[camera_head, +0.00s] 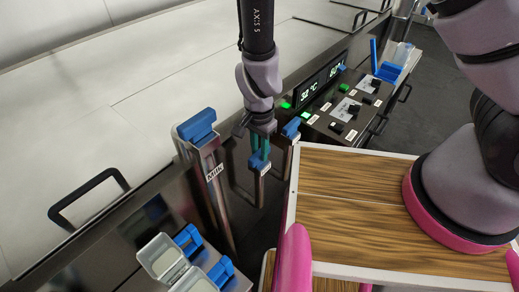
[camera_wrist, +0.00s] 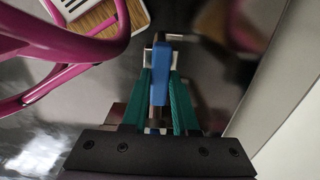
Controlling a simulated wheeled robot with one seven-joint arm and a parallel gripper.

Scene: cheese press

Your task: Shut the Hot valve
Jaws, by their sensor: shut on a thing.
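My gripper (camera_head: 261,146) points down at the middle one of three blue-handled valves on the front of the steel vat. Its teal fingers are shut on that middle valve's blue handle (camera_head: 258,164). In the wrist view the same blue handle (camera_wrist: 161,75) lies lengthwise between the two teal fingers. The small white label below this handle is too small to read, so I cannot confirm that it is the Hot valve. To its right stands another blue-handled valve (camera_head: 291,128), its label also unreadable. To the left is the larger valve marked Milk (camera_head: 197,128).
A control panel (camera_head: 345,105) with lit displays and buttons lies behind to the right. A wood-topped table (camera_head: 345,180) with a pale edge stands close in front on the right. Clear containers with blue parts (camera_head: 163,258) sit at lower left.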

